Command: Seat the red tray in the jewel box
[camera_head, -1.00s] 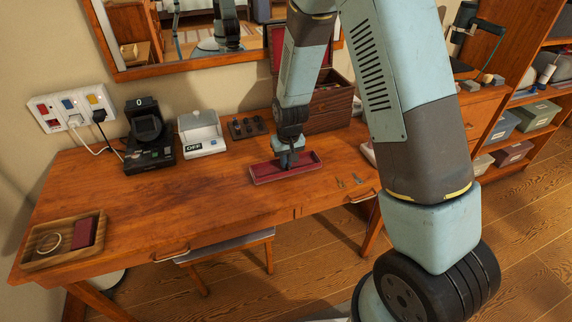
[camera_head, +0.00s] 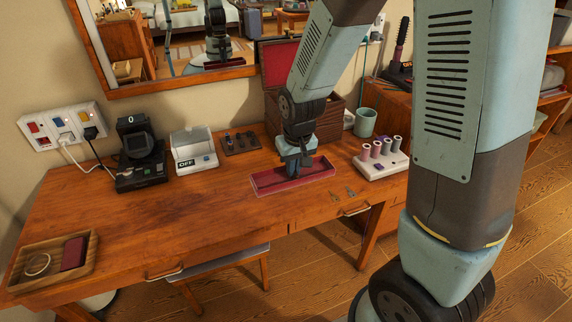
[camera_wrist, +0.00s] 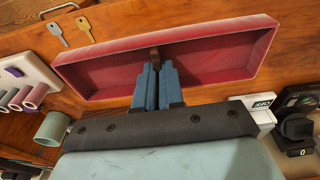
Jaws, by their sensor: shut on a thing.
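The red tray (camera_head: 266,183) is a long, shallow, open rectangle on or just above the wooden desk, in front of the jewel box; I cannot tell whether it touches the desk.
A white holder with several rolls (camera_head: 382,160) and a green cup (camera_head: 365,122) stand right of the box. Two keys (camera_head: 343,194) lie near the front edge. A small dark board (camera_head: 240,142) and white OFF device (camera_head: 194,150) stand left. A wooden tray (camera_head: 52,262) sits far left.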

